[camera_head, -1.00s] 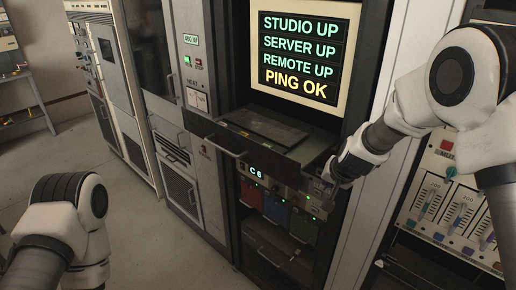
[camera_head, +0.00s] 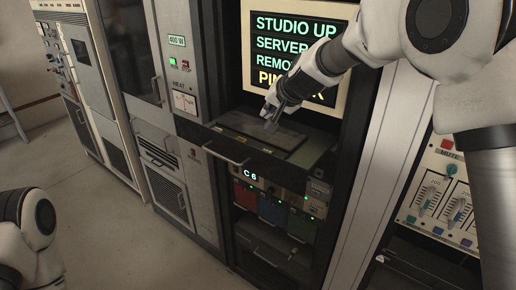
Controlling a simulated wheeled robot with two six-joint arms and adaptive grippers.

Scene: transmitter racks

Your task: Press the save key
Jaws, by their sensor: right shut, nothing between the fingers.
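My right gripper (camera_head: 272,119) is shut and empty. It points down over the pulled-out drawer (camera_head: 226,153) below the screen, close to the dark flat panel (camera_head: 258,132) in it. I cannot tell whether the fingertips touch the panel. No key marked save can be read at this size, and part of the panel is behind the gripper. The screen (camera_head: 285,25) reads STUDIO UP at the top; my right arm covers parts of its lower lines. Only a part of my left arm shows at the lower left, and its gripper is out of view.
Below the drawer are a C 6 display (camera_head: 250,174) and red (camera_head: 245,195), blue (camera_head: 272,208) and green (camera_head: 301,224) modules. A fader panel (camera_head: 440,200) stands at the right. Grey cabinets (camera_head: 183,120) stand left. The floor (camera_head: 120,240) at front left is clear.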

